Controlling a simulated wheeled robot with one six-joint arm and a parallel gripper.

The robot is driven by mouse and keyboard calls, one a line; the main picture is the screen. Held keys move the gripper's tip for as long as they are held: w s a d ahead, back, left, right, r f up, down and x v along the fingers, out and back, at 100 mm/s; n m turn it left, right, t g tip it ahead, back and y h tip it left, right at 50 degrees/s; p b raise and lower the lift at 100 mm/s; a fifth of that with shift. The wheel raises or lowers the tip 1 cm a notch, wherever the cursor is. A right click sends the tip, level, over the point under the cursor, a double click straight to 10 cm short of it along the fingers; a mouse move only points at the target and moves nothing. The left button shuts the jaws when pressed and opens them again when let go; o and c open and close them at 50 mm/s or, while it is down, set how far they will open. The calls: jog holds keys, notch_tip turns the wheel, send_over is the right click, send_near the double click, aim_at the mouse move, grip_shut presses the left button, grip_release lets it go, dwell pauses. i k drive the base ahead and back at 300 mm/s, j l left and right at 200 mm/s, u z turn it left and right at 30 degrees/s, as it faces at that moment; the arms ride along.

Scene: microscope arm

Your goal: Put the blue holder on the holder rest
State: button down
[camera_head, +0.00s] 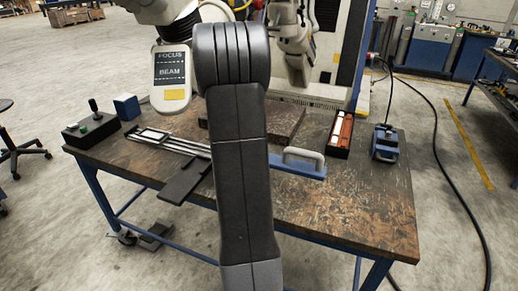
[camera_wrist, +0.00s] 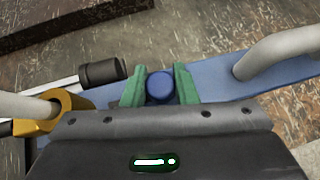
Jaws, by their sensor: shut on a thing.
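My gripper's green fingers (camera_wrist: 160,86) are shut on a round blue piece (camera_wrist: 159,88), seen end-on in the wrist view and taken as the blue holder. Below it is a long blue plate (camera_wrist: 214,78) with a grey handle (camera_wrist: 279,47). I cannot tell whether the round piece is joined to this plate or apart from it. In the head view the blue plate (camera_head: 305,170) and its handle (camera_head: 303,155) lie on the table, partly behind my arm. My arm hides the gripper there. I cannot identify the holder rest with certainty.
A black-capped rod (camera_wrist: 101,72) and a gold ring (camera_wrist: 66,103) are left of the fingers. The table (camera_head: 350,205) also bears a control box (camera_head: 90,130), a blue block (camera_head: 127,106), a red-and-white tray (camera_head: 340,133) and a blue device (camera_head: 385,144). Its front right is clear.

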aim_at(177, 189)
jog(key=k+j, duration=0.7)
